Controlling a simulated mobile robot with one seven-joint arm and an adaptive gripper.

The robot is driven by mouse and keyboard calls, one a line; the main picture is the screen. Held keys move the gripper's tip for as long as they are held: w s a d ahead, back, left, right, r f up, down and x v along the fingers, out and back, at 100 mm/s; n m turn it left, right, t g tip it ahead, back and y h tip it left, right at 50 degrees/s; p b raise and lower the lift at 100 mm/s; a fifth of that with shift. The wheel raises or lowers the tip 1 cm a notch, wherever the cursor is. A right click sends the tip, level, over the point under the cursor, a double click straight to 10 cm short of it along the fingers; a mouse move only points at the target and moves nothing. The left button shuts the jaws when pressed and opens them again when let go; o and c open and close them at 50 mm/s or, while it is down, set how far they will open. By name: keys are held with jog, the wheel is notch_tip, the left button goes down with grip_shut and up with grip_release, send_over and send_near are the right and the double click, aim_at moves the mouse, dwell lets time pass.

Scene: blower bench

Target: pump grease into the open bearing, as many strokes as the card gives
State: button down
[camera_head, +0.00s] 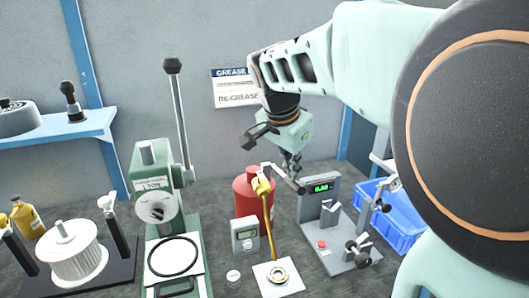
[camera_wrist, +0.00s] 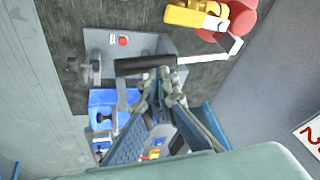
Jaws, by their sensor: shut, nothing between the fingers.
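The red grease pump (camera_head: 245,197) stands on the bench with a yellow head (camera_head: 262,187) and a yellow spout pipe. The pipe comes down at the open bearing (camera_head: 278,276), a ring on a white plate. The pump's lever has a black grip (camera_wrist: 142,65), which also shows in the head view (camera_head: 287,179). My gripper (camera_head: 292,176) is shut and empty at this grip; in the wrist view its fingertips (camera_wrist: 160,76) overlap the grip's end. I cannot tell whether they touch. The card (camera_head: 235,88) on the wall reads GREASE and RE-GREASE; its smaller text is illegible and partly covered by my arm.
A small grey meter (camera_head: 246,234) stands left of the pipe. A grey device with a green display (camera_head: 321,188) and red button stands right of the pump, with a blue crate (camera_head: 397,238) beyond. A green press (camera_head: 160,195) with a tall lever stands left.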

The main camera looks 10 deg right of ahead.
aim_at(295, 182)
jog(key=shift+s+d+f+b, duration=0.1)
jog(key=shift+s+f+b, duration=0.25)
jog(key=shift+f+b, duration=0.35)
jog(key=shift+s+d+f+b, duration=0.1)
jog(key=shift+s+f+b, duration=0.2)
jog(key=shift+f+b, duration=0.35)
dwell(1.1)
dwell(0.5)
jog(key=shift+w+a+r+p, duration=0.15)
jog(key=shift+w+r+p, duration=0.4)
jog(key=shift+r+p, duration=0.6)
jog(key=shift+w+a+r+p, duration=0.1)
jog(key=shift+w+r+p, duration=0.5)
jog(key=shift+r+p, duration=0.55)
jog(key=shift+w+a+r+p, duration=0.15)
jog(key=shift+w+r+p, duration=0.4)
jog(key=shift+r+p, duration=0.6)
jog(key=shift+r, duration=0.1)
jog(key=r+p, duration=0.1)
jog(key=w+r+p, duration=0.1)
jog(key=r+p, duration=0.1)
jog(key=w+r+p, duration=0.1)
jog(key=shift+w+a+r, duration=0.1)
jog(key=shift+a+r, duration=0.1)
jog(key=shift+a, duration=0.05)
